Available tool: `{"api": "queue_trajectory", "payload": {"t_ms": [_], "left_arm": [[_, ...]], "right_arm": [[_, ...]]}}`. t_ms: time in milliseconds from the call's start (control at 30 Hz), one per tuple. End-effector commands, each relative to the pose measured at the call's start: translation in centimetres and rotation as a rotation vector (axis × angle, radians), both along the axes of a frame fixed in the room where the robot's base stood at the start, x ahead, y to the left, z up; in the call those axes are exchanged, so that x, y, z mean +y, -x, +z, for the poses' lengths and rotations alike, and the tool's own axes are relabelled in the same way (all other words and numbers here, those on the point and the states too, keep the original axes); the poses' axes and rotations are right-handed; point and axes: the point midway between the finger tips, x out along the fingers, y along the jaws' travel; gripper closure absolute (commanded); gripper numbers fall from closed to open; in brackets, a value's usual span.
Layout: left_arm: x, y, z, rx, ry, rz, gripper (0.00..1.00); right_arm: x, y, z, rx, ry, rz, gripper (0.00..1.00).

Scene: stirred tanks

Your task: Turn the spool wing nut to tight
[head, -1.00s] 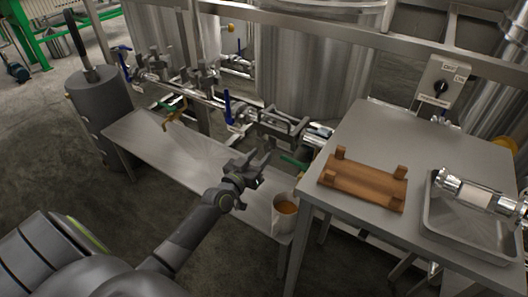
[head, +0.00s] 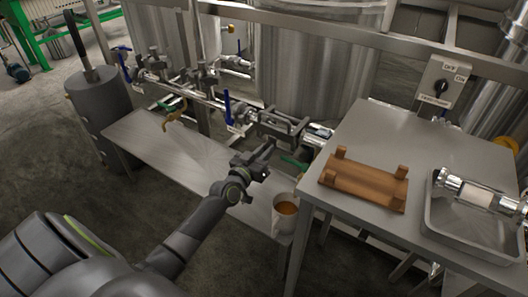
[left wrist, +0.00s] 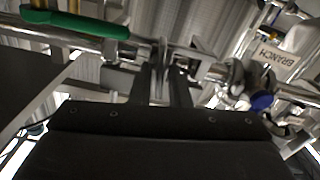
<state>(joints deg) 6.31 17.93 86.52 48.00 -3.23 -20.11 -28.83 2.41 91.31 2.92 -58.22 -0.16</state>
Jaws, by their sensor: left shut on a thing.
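My left gripper (head: 264,158) is at the pipework at the edge of the low bench, its fingers pointing up and to the right. In the left wrist view the gripper's two dark fingers (left wrist: 163,85) stand close together, shut on a thin metal piece, seemingly the spool wing nut (left wrist: 162,62), at a clamp on the steel pipe. The fingers hide much of the nut, so how tight it is cannot be told. In the head view the gripper covers the nut. My right gripper is not in view.
A green valve handle (left wrist: 75,24) lies left of the fingers and a BRANCH label (left wrist: 275,55) right of them. A mug (head: 285,212) stands on the low bench (head: 160,150). The table (head: 400,140) bears a wooden rack (head: 362,182) and a metal tray (head: 455,238) with a glass-and-steel piece.

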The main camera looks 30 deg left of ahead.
Motion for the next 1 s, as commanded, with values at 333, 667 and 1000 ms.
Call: {"api": "queue_trajectory", "payload": {"t_ms": [333, 667, 1000], "left_arm": [[-0.1, 0.0, -0.1, -0.005, -0.137, 0.0, 1.0], [-0.1, 0.0, 0.0, -0.005, -0.16, 0.0, 1.0], [-0.1, 0.0, 0.0, -0.006, -0.159, 0.0, 0.63]], "right_arm": [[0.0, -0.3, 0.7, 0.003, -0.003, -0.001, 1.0], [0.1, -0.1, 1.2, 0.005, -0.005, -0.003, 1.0], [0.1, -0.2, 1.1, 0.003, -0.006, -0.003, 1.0]]}}
